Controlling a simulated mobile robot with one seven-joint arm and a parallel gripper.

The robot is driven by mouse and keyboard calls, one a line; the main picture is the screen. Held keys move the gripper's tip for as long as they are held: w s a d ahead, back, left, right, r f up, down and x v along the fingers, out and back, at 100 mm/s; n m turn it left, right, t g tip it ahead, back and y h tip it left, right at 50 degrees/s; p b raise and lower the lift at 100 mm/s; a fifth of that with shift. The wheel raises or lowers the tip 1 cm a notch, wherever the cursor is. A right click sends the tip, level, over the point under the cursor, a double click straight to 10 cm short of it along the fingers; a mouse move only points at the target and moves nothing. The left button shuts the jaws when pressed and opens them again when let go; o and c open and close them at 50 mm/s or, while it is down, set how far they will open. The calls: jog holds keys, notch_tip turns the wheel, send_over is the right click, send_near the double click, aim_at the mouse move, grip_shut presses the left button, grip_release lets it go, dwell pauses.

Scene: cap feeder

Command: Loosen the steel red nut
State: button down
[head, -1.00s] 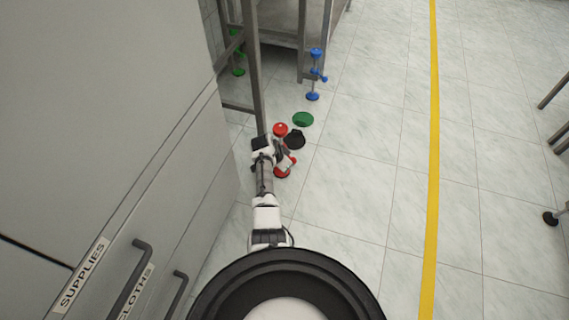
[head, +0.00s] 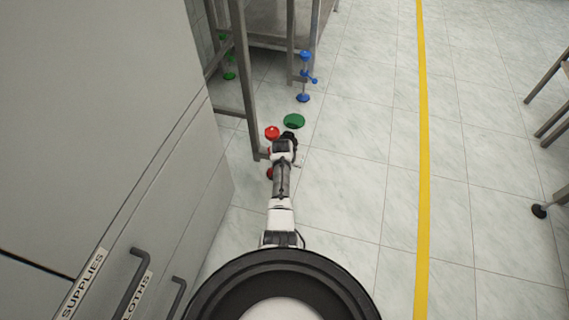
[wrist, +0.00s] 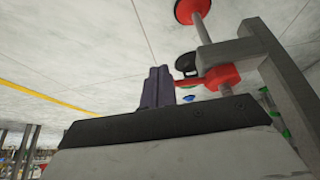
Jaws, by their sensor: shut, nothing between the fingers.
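The red nut (wrist: 222,77) sits on a steel rod in the wrist view, with a red handle (wrist: 190,82) sticking out to the left. A red disc (wrist: 190,10) is at the rod's upper end in that picture. My gripper (wrist: 157,72) is shut and empty. Its dark fingers are just left of the handle's end; I cannot tell if they touch. In the head view, a red disc (head: 272,132) and a lower red part (head: 269,173) show left of my wrist, which hides the nut and my fingertips.
A steel frame leg (head: 246,90) stands close on the left, also near the nut in the wrist view (wrist: 268,70). A green disc (head: 294,121) and a blue screw foot (head: 304,75) are beyond. A grey cabinet (head: 110,120) fills the left.

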jog(key=w+d+n+y+b, duration=0.1)
jog(key=n, duration=0.1)
jog(key=w+d+n+y+b, duration=0.1)
jog(key=w+n, duration=0.1)
jog(key=shift+d+f+b, duration=0.1)
jog(key=shift+f+b, duration=0.1)
jog(key=shift+b, duration=0.15)
jog(key=shift+w+d+r+n+y+b, duration=0.1)
jog(key=shift+w+d+n+y+b, duration=0.1)
jog(key=shift+w+n+b, duration=0.45)
jog(key=shift+w+d+r+n+y+b, duration=0.1)
jog(key=shift+w+n+y+b, duration=0.1)
jog(key=shift+w+n+b, duration=0.45)
jog(key=shift+s+r, duration=0.1)
